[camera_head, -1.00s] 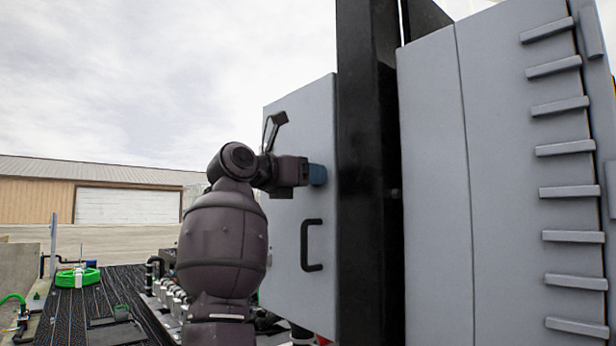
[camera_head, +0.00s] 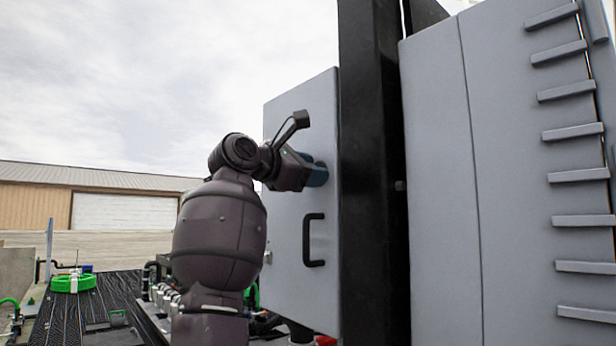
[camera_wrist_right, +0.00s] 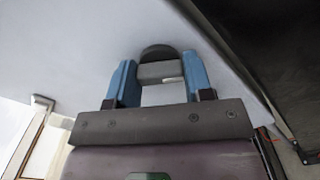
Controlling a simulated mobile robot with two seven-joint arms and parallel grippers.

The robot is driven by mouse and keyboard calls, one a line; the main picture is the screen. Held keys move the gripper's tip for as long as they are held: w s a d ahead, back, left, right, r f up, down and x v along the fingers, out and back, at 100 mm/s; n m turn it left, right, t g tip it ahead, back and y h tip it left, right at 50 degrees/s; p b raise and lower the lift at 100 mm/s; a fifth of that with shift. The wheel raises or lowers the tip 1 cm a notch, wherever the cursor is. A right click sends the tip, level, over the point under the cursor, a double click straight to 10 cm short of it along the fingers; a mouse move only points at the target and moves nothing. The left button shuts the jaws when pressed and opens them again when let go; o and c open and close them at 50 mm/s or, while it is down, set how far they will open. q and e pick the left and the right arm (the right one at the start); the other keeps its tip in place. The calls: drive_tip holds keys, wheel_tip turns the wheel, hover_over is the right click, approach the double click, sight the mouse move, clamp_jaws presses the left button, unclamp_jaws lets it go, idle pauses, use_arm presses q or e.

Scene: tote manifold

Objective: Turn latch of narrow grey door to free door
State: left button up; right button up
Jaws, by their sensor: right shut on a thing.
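The narrow grey door (camera_head: 308,108) stands upright, left of the black post in the head view. Its surface fills the top of the right wrist view (camera_wrist_right: 80,35). My right gripper (camera_head: 318,173) is at the door's upper part, above the black handle (camera_head: 313,240). In the right wrist view its two blue fingers (camera_wrist_right: 160,78) are shut on the dark latch (camera_wrist_right: 160,68), one on each side of it. In the head view the gripper hides the latch. The door looks closed. My left gripper is not in view.
A tall black post (camera_head: 367,200) stands just right of the door. A large grey cabinet (camera_head: 440,180) with several ledges fills the right side. Pipes and a green hose coil (camera_head: 73,283) lie low at the left.

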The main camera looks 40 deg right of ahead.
drive_tip(key=m, duration=0.1)
drive_tip(key=m+b, duration=0.1)
drive_tip(key=m, duration=0.1)
drive_tip(key=shift+w+f+m, duration=0.1)
drive_tip(key=shift+f+m, duration=0.1)
drive_tip(key=shift+m, duration=0.1)
drive_tip(key=m+b, duration=0.2)
drive_tip(key=m, duration=0.1)
drive_tip(key=shift+m+b, duration=0.4)
drive_tip(key=shift+m, duration=0.8)
drive_tip(key=shift+r+m, duration=0.1)
drive_tip(key=shift+m, duration=0.5)
drive_tip(key=o, duration=0.9)
drive_tip(key=shift+a, duration=0.15)
